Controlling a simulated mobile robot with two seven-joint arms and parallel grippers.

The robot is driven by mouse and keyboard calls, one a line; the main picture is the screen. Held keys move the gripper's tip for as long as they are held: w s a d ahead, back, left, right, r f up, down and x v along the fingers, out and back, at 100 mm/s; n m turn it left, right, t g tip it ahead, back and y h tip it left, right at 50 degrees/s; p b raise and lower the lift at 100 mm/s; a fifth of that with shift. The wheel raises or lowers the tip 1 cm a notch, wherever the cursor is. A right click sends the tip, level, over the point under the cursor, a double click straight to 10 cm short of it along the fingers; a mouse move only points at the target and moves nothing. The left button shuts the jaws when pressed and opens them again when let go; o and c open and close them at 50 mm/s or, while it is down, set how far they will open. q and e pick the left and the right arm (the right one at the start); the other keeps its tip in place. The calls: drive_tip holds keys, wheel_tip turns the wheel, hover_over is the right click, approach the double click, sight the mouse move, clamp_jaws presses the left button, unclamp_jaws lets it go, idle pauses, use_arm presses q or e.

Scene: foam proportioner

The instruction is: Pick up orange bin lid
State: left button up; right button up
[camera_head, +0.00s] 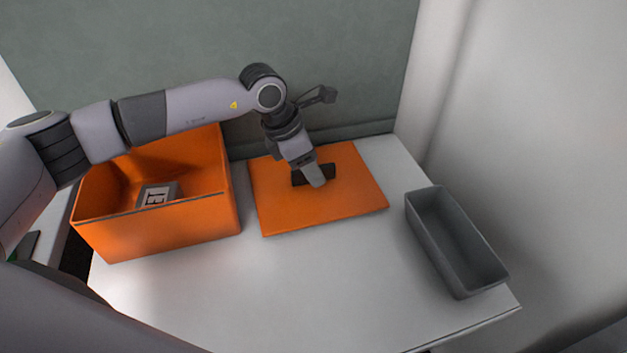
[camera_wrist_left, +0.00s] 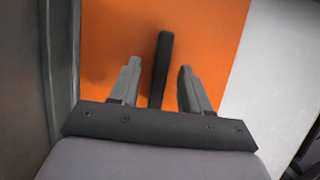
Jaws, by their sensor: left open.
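The orange bin lid (camera_head: 345,205) lies flat on the white table beside the orange bin, with a dark bar-shaped handle (camera_head: 328,172) at its middle. In the left wrist view the lid (camera_wrist_left: 210,40) fills most of the background, and the handle (camera_wrist_left: 161,68) stands between the two fingers. My left gripper (camera_head: 316,180) is above the lid at the handle, partly covering it. In the left wrist view the left gripper (camera_wrist_left: 158,85) is open, with a gap on each side of the handle. My right gripper is not in view.
The open orange bin (camera_head: 165,235) stands left of the lid, with a grey-and-white labelled item (camera_head: 157,195) inside. An empty grey tray (camera_head: 440,255) is at the right edge of the white table (camera_head: 300,290). A grey-green wall (camera_head: 340,60) rises behind the lid. The front table area is clear.

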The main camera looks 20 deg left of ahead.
use_arm(q)
clamp_jaws()
drive_tip(key=shift+r, duration=0.1)
wheel_tip(320, 180, up, 20)
drive_tip(key=shift+b, duration=0.45)
